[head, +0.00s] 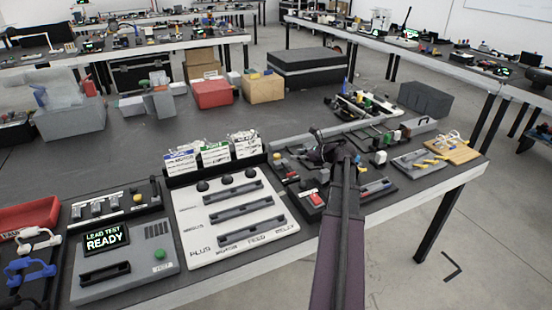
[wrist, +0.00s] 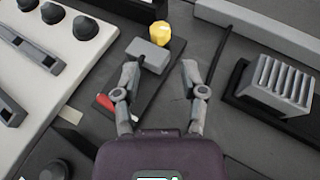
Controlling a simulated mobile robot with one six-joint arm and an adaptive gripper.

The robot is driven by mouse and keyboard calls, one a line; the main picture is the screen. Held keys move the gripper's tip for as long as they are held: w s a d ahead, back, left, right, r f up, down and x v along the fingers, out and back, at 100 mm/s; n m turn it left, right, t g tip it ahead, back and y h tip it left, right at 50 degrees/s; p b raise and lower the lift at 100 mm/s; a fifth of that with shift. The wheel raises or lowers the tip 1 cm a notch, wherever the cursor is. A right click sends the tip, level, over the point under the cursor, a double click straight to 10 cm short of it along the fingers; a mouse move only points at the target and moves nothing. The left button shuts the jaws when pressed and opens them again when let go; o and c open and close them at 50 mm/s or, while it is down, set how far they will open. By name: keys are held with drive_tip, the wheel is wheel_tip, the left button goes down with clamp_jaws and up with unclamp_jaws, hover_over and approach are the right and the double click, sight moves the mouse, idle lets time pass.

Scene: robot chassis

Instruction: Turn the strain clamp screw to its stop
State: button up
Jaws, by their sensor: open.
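My gripper (wrist: 160,75) is open and empty in the wrist view, its two grey fingers spread apart and pointing up the picture. Just beyond the fingertips is a small grey block (wrist: 148,55), with a faceted yellow knob (wrist: 159,32) at its far end, which looks like the clamp screw. Both are on a dark narrow base that also bears a red part (wrist: 105,102) by the left finger. The left fingertip overlaps the block's near left side in the picture; contact cannot be told. In the head view my gripper (head: 335,148) is over the bench's right part, hiding some fixtures.
A white panel (head: 278,230) with black knobs and slots lies left of my gripper. A grey tester (head: 150,268) reading "LEAD TEST READY" stands at the front left. A ribbed grey block (wrist: 275,82) is to the right in the wrist view.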

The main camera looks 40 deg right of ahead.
sight(277, 155)
drive_tip(key=b+x, duration=0.3)
drive_tip(key=x, duration=0.7)
drive_tip(key=shift+w+a, duration=0.1)
drive_tip(key=shift+c, duration=0.2)
clamp_jaws()
